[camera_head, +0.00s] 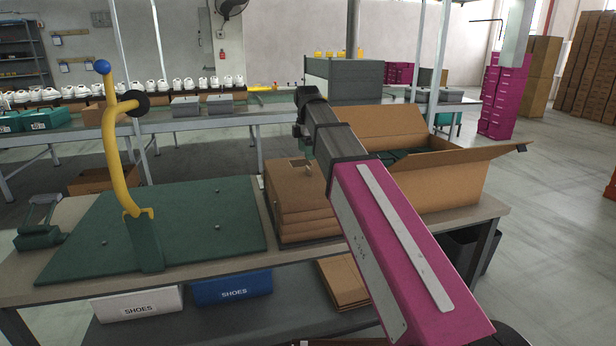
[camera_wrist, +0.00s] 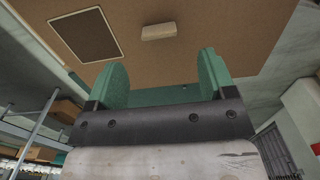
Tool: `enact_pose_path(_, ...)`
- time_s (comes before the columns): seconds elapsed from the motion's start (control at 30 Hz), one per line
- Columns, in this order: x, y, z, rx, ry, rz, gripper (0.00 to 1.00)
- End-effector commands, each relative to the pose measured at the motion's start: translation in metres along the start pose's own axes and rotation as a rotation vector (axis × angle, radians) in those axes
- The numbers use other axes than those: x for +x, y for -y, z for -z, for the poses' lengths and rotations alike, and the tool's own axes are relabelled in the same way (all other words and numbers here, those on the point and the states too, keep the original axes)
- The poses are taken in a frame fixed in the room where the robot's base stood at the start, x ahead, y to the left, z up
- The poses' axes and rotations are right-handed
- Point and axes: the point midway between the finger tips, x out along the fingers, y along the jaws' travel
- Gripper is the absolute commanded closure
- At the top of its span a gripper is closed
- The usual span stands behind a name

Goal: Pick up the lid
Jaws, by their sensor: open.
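The lid (camera_head: 282,178) looks like the brown cardboard top piece of a stack on the bench, with a dark square and a small raised tan handle. In the wrist view the brown lid (camera_wrist: 215,30) fills the upper middle, and its tan handle (camera_wrist: 159,32) lies beyond my fingertips, roughly between them. My gripper (camera_wrist: 162,72) is open, with two green fingers apart and nothing between them. In the head view my gripper (camera_head: 306,150) is over the stack, partly hidden by my arm. The lid's right side is also hidden by my arm.
An open cardboard box (camera_head: 450,185) with green contents stands right of the stack, flaps spread. A green board (camera_head: 190,215) with a yellow hooked stand (camera_head: 122,150) is on the left. White and blue shoe boxes (camera_head: 232,287) sit on the shelf below.

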Motion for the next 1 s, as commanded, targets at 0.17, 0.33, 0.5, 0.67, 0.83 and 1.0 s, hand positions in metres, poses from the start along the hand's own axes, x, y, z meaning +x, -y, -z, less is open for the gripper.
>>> enact_pose_path(0.17,0.017,0.000,0.000,0.000,0.000,0.000,0.23)
enact_pose_path(0.33,0.026,0.000,-0.001,0.000,0.000,0.000,0.23)
enact_pose_path(0.5,0.048,0.000,-0.003,0.001,0.000,0.001,0.23)
enact_pose_path(0.67,0.066,-0.001,-0.003,0.000,0.000,0.000,0.23)
enact_pose_path(0.83,0.069,-0.001,-0.003,0.000,0.000,-0.001,0.23)
enact_pose_path(1.0,0.069,-0.001,-0.003,0.000,0.000,-0.001,0.46)
